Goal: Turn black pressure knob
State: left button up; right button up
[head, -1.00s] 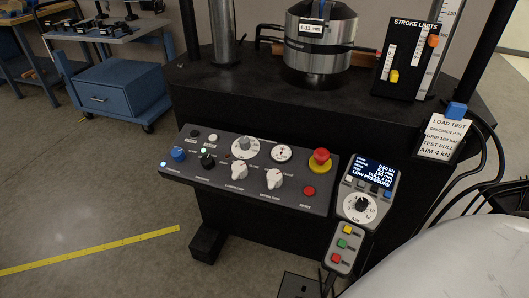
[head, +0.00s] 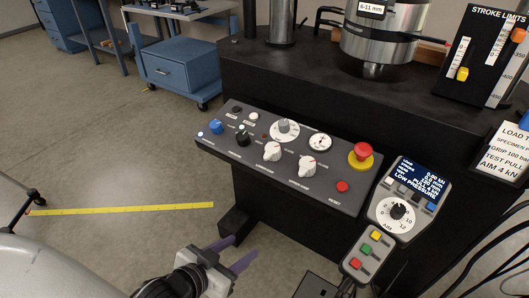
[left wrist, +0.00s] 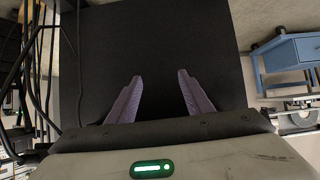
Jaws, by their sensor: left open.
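The black pressure knob (head: 243,137) is on the sloped control panel (head: 322,193), between a blue knob (head: 216,127) and a white-pointer knob (head: 272,152). My left gripper (head: 238,262) is low in the head view, below and in front of the panel, apart from the knob. Its two purple fingers are spread with nothing between them. In the left wrist view the open fingers (left wrist: 160,98) face a plain dark surface; the knob does not show there. My right gripper is not in view.
A red emergency button (head: 362,152) on a yellow ring stands at the panel's right. A handset with a screen (head: 418,182) hangs beside it. The black machine frame (head: 290,95) rises behind. A blue cabinet (head: 178,73) stands back left.

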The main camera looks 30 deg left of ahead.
pick_arm(q)
jog(key=w+a+r+n+t+y+b, duration=0.1)
jog(key=w+a+r+t+b, duration=0.35)
jog(key=w+a+r, duration=0.3)
jog(key=t+b, duration=0.2)
jog(key=b, duration=0.1)
send_near(239, 142)
jog(key=shift+y, duration=0.3)
jog(key=w, duration=0.4)
jog(key=w+b, duration=0.1)
jog(key=w, duration=0.3)
jog(key=shift+w+r, duration=0.2)
jog(key=shift+w, duration=0.75)
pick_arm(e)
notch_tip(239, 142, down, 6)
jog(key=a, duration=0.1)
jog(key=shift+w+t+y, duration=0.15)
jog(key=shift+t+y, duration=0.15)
